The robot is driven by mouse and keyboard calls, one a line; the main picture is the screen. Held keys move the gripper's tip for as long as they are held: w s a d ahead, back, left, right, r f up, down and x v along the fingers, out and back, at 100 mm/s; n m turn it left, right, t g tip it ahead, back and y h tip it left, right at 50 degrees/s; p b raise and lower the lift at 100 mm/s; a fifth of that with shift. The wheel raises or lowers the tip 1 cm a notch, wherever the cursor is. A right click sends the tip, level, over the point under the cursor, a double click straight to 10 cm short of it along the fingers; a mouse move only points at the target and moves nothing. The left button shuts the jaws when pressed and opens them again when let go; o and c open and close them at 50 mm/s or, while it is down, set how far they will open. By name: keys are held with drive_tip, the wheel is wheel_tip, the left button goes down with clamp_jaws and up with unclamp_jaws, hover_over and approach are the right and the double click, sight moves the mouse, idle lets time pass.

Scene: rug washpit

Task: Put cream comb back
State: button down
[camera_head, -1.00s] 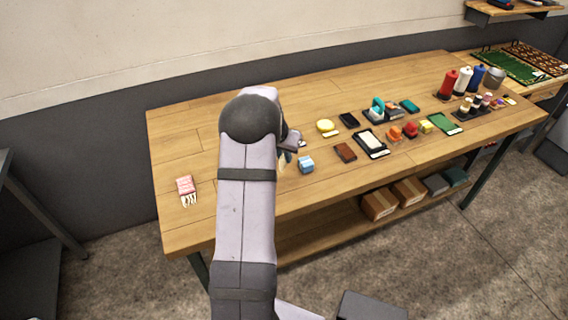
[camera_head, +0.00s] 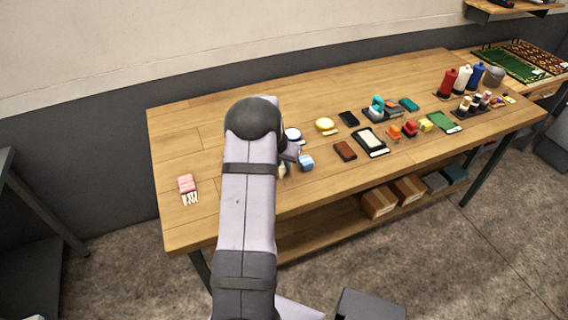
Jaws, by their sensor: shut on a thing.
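My gripper (camera_head: 288,158) shows only in part at the right of my arm's dark rounded joint, low over the table's left half. A small cream piece (camera_head: 282,171) shows beside its fingers, mostly hidden by my arm; it looks like the cream comb, but its teeth cannot be made out. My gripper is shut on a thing. A blue block (camera_head: 306,163) is just right of the fingers; whether they touch cannot be told. A pink block with white prongs (camera_head: 187,187) lies at the table's left end.
A white round item (camera_head: 292,134) and a yellow round item (camera_head: 326,125) lie behind the gripper. A brown block (camera_head: 345,151) and a dark tray (camera_head: 371,142) lie to the right. The wooden table (camera_head: 200,130) is clear at its back left.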

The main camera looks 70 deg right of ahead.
drive_tip(key=c, duration=1.7)
unclamp_jaws()
drive_tip(key=shift+c, duration=0.2)
drive_tip(key=shift+r+p, duration=0.2)
drive_tip(key=shift+p, duration=0.15)
drive_tip(key=b+v, duration=0.3)
drive_tip(key=v, duration=0.9)
drive_tip(key=shift+w, duration=0.1)
